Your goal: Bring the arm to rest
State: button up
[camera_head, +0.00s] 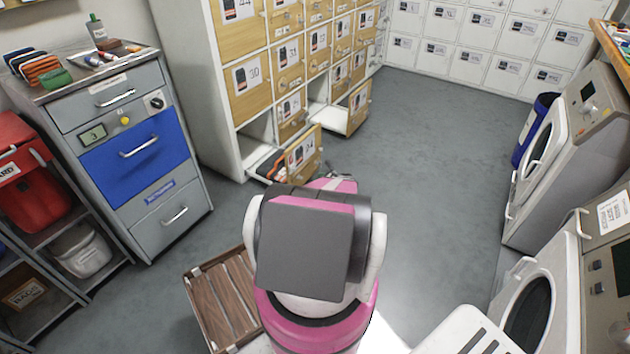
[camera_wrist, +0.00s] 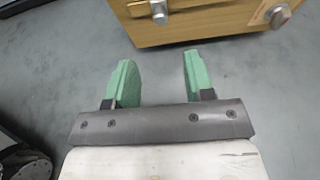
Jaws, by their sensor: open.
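In the wrist view my gripper (camera_wrist: 157,80) points ahead over the grey floor with its two green fingers apart and nothing between them. A wooden drawer front (camera_wrist: 205,20) with a metal knob lies just beyond the fingertips, and I see no contact. In the head view my pink and white arm stands in the middle and its bulk hides most of the gripper. The low drawer (camera_head: 303,152) of the locker wall is pulled out just behind the arm, with some orange and dark items inside.
Another low drawer (camera_head: 358,105) also stands open. A wooden slatted crate (camera_head: 222,300) lies at my left front. A grey and blue cabinet (camera_head: 138,160) stands left. Machines with round doors (camera_head: 545,140) line the right. The floor (camera_head: 430,150) between is clear.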

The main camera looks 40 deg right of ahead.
dwell(0.5)
jog(key=a+r+n+g+y, duration=0.1)
jog(key=a+r+n+g, duration=0.2)
jog(key=a+r+n, duration=0.5)
jog(key=a+r+n+g, duration=0.2)
jog(key=a+r, duration=0.2)
jog(key=a, duration=0.8)
jog(key=a+r+n+g+y, duration=0.1)
jog(key=a+r+n+g, duration=0.2)
jog(key=a+r+n, duration=0.5)
jog(key=s+a+r+n+g+h, duration=0.2)
jog(key=s+a+r+n, duration=0.4)
jog(key=a, duration=0.5)
jog(key=s+a+r+n+g+h, duration=0.2)
jog(key=s+a+r+n+h, duration=0.3)
jog(key=s+a+r, duration=0.5)
jog(key=a+r+n, duration=0.1)
jog(key=a+n, duration=0.1)
jog(key=shift+n+g, duration=0.3)
